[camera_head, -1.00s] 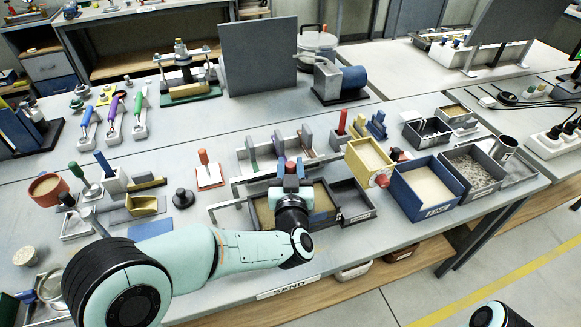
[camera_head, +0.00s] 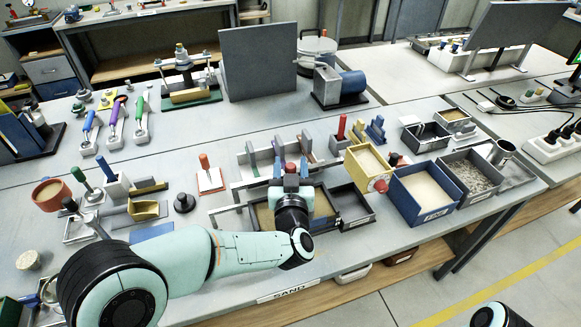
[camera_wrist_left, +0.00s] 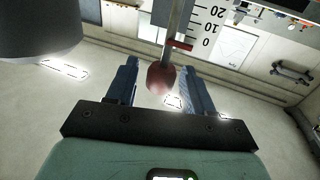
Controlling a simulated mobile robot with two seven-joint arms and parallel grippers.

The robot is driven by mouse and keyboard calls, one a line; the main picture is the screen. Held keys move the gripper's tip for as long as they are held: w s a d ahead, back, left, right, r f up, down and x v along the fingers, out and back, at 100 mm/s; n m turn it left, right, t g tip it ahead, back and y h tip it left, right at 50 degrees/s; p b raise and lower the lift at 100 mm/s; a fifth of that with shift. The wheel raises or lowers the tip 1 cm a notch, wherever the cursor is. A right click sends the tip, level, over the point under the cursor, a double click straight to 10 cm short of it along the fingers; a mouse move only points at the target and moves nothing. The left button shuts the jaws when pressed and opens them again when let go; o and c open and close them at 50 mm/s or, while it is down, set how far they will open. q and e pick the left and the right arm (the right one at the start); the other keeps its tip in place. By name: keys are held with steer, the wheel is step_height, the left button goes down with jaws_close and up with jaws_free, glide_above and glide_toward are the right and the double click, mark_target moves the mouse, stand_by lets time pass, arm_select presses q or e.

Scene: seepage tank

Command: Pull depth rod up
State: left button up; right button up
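The depth rod (camera_wrist_left: 173,38) shows in the left wrist view as a thin grey shaft with a red knob (camera_wrist_left: 160,78) at its end. A white scale (camera_wrist_left: 205,25) with numbers stands beside the shaft. My left gripper (camera_wrist_left: 158,80) is open, with one blue finger on each side of the knob and small gaps apparently left between. In the head view the left gripper (camera_head: 291,170) is over the front of the tank (camera_head: 256,175), with red showing between its fingers. The gripper and wrist hide most of the rod there. My right gripper is not in view.
A yellow bin (camera_head: 349,165), a blue sand bin (camera_head: 399,196) and a gravel bin (camera_head: 463,190) stand to the right. A red-handled tool (camera_head: 207,178) stands left of the tank. A grey panel (camera_head: 259,60) stands behind. The bench between has some bare room.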

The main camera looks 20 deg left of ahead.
arm_select(q)
steer(key=b+v, duration=0.1)
steer(key=v, duration=1.2)
steer(key=shift+s, duration=0.2)
